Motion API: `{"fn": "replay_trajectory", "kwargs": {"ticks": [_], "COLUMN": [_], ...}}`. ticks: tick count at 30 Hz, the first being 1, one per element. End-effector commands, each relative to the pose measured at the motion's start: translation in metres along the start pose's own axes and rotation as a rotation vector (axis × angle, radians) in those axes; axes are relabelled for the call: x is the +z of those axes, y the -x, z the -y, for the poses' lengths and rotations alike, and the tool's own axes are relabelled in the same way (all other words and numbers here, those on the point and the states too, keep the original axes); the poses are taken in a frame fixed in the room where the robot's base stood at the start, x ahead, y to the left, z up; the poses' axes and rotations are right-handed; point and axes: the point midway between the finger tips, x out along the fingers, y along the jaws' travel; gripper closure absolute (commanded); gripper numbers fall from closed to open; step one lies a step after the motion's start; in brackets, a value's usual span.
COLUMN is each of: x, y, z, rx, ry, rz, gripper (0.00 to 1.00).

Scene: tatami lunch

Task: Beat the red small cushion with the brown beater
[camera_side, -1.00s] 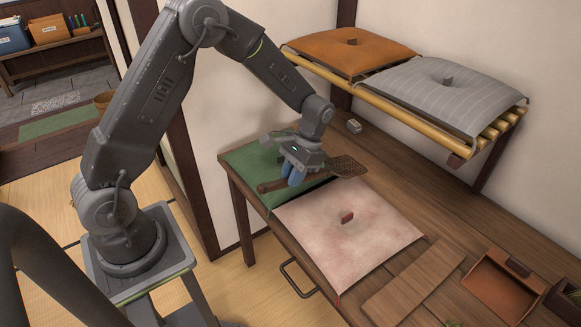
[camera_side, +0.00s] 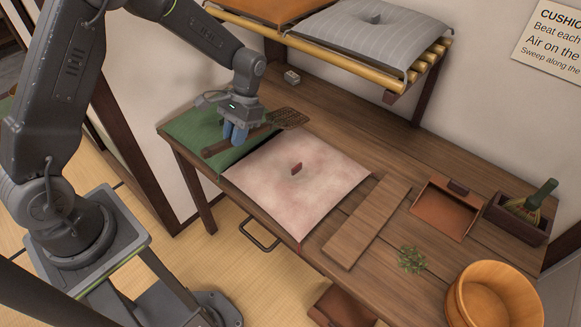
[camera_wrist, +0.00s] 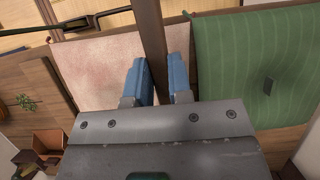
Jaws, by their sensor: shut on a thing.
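My gripper (camera_side: 235,136) is shut on the handle of the brown beater (camera_side: 289,119), which has a woven head. The beater is over the green cushion, with its head pointing right; I cannot tell whether it touches anything. The pale pinkish cushion (camera_side: 262,184) with a red tuft, blotched as if dusty, lies flat on the table in front and to the right of my gripper. In the wrist view the handle (camera_wrist: 151,40) passes between the blue fingers (camera_wrist: 158,84), with the pinkish cushion (camera_wrist: 95,75) to the left. The beater's head is out of that view.
The green cushion (camera_side: 185,130) lies at the table's left end. A grey striped cushion (camera_side: 340,30) and an orange one (camera_side: 270,10) rest on a slatted rack (camera_side: 400,80). A board (camera_side: 365,220), dustpan (camera_side: 440,212), brush box (camera_side: 512,222), leaves (camera_side: 411,259) and wooden tub (camera_side: 490,300) stand right.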

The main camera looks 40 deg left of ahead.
Motion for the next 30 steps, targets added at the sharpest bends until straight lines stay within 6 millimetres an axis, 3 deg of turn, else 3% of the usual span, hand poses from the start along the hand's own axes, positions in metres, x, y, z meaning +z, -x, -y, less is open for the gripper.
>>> {"fn": "replay_trajectory", "kwargs": {"ticks": [4, 8, 21, 25, 30], "x": [-0.005, -0.015, -0.047, -0.052, -0.055], "y": [0.003, 0.012, 0.069, 0.083, 0.092], "z": [-0.013, -0.040, -0.148, -0.166, -0.176], "rx": [0.040, 0.139, 0.644, 0.759, 0.840], "ry": [0.086, 0.296, 1.319, 1.544, 1.705], "rz": [0.004, 0.012, 0.039, 0.041, 0.042], "gripper": [1.00, 1.00, 1.00, 1.00, 1.00]}}
